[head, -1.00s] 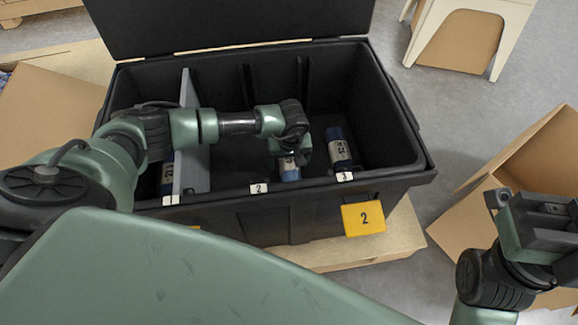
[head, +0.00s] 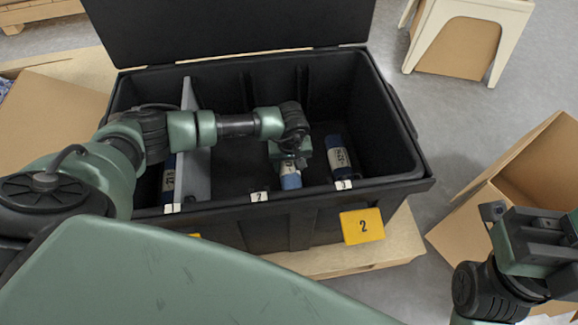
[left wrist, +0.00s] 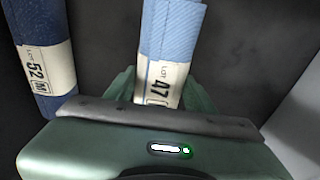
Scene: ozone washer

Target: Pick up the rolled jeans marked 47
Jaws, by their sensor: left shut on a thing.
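The light blue rolled jeans marked 47 (left wrist: 168,45) stand out in the left wrist view, with a white label reading LOT 47. My left gripper (left wrist: 158,98) is shut on the roll near its label. In the head view, my left gripper (head: 290,158) reaches down into the black bin, and the blue end of the held roll (head: 290,181) shows below it. I cannot tell whether the roll touches the bin floor. My right gripper (head: 535,228) is at the lower right, outside the bin; its jaw opening is unclear.
A dark blue roll marked 52 (left wrist: 45,55) lies beside the held one; it also shows in the head view (head: 338,155). A grey divider (head: 196,165) separates another dark roll (head: 168,183) at the left. The black bin's front rim (head: 230,207) is close. An open cardboard box (head: 530,160) stands right.

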